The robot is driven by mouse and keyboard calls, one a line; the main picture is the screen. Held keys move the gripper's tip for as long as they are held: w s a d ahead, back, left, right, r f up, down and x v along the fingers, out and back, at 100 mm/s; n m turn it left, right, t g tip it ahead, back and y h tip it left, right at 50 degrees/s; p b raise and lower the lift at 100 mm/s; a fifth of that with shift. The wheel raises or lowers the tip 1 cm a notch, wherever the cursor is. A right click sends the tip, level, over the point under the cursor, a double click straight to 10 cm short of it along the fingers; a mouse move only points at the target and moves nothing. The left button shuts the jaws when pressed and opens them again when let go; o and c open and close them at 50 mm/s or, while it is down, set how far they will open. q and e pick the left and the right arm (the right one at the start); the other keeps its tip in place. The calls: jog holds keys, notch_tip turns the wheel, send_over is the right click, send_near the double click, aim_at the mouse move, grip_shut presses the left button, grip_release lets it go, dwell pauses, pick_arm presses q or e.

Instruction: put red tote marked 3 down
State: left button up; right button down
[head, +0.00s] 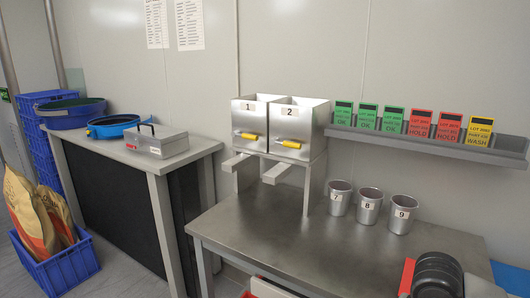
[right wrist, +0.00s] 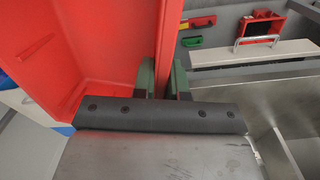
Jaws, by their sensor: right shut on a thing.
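The red tote (right wrist: 105,60) fills the upper left of the right wrist view. Part of its inside and its wall show; no number 3 can be read on it. My right gripper (right wrist: 164,78) is shut on the tote's wall, with one green-padded finger on each side of it. What lies under the tote is hidden, so I cannot tell whether it hangs free or rests on something. In the head view the tote cannot be made out for certain; only small red edges show at the bottom. My left gripper is not in view.
A steel table (head: 285,228) bears a two-bin unit (head: 318,118) and several numbered cups (head: 369,207); its front middle is clear. A bench (head: 100,150) on the left holds a grey box (head: 157,143), a blue ring-shaped item (head: 111,127) and a dark blue basin (head: 70,114).

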jog(key=s+a+f+n, duration=0.2)
jog(key=a+n, duration=0.4)
jog(key=n, duration=0.3)
jog(key=shift+s+a+p, duration=0.35)
jog(key=shift+a, duration=0.05)
